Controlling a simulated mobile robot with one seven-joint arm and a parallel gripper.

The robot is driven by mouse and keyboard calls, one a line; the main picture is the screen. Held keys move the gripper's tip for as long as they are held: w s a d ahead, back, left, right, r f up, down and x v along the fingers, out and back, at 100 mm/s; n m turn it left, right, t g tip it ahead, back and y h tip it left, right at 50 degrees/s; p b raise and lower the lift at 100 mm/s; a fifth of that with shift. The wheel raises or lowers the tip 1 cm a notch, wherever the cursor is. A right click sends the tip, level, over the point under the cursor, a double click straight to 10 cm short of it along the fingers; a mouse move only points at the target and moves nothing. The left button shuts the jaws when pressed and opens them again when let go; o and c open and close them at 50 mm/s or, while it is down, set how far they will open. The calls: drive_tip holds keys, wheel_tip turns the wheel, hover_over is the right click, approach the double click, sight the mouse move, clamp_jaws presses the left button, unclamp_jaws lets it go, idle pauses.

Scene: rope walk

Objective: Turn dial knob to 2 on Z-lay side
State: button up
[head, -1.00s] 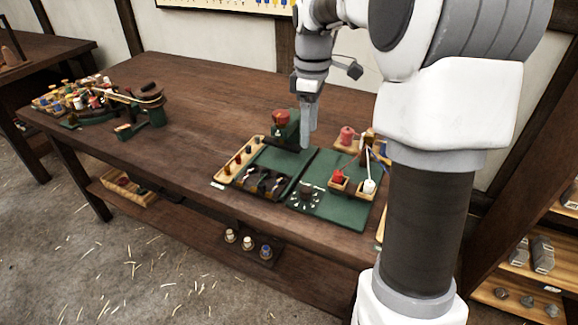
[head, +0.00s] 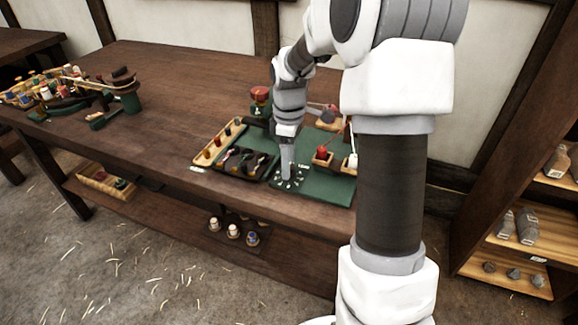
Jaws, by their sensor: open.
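The dial is a ring of small white marks on the green board (head: 325,191) near the front of the bench. My gripper (head: 287,177) points straight down over the dial, its fingertips at or just above the knob. The fingers hide the dark knob, so I cannot tell whether they touch it or where it points. The marks are too small to read. The gripper is open, though its fingers look close together from this side.
A wooden tray of pegs (head: 215,145) and a dark tray of tools (head: 240,162) lie left of the dial. A red spool (head: 322,153) and a white spool (head: 353,161) stand to its right. A red-topped green device (head: 260,98) stands behind.

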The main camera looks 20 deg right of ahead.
drive_tip(key=shift+f, duration=0.45)
drive_tip(key=shift+c, duration=0.2)
clamp_jaws()
